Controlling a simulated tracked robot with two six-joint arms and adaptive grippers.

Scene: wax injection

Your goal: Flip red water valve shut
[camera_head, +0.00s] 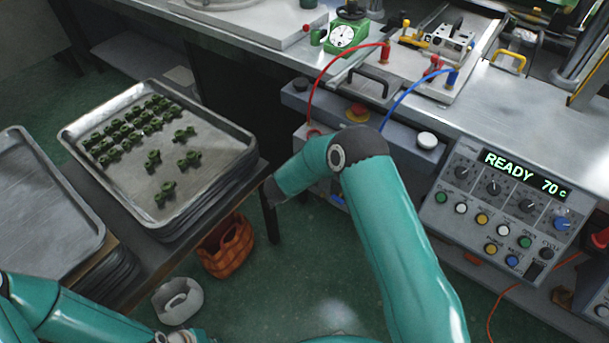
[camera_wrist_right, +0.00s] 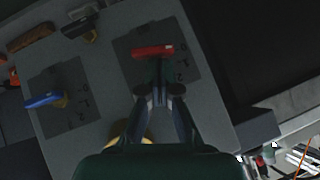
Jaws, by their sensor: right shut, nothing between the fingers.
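The red water valve handle (camera_wrist_right: 153,51) shows in the right wrist view as a short bar lying nearly level across the picture. It sits on a dark plate with number marks, on a grey panel. My right gripper (camera_wrist_right: 160,92) is shut and empty. Its fingertips point at the red handle and lie just below it in the picture; I cannot tell whether they touch it. In the head view my right arm bends in front of the machine and hides this gripper and the red handle. My left arm shows at the bottom left, with its gripper out of view.
A blue valve handle (camera_wrist_right: 45,100) stands on a second marked plate left of the red one. In the head view, a control box (camera_head: 497,205) reads READY 70 at the right. A tray (camera_head: 215,135) of green parts lies on the left. An orange basket (camera_head: 226,248) is on the floor.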

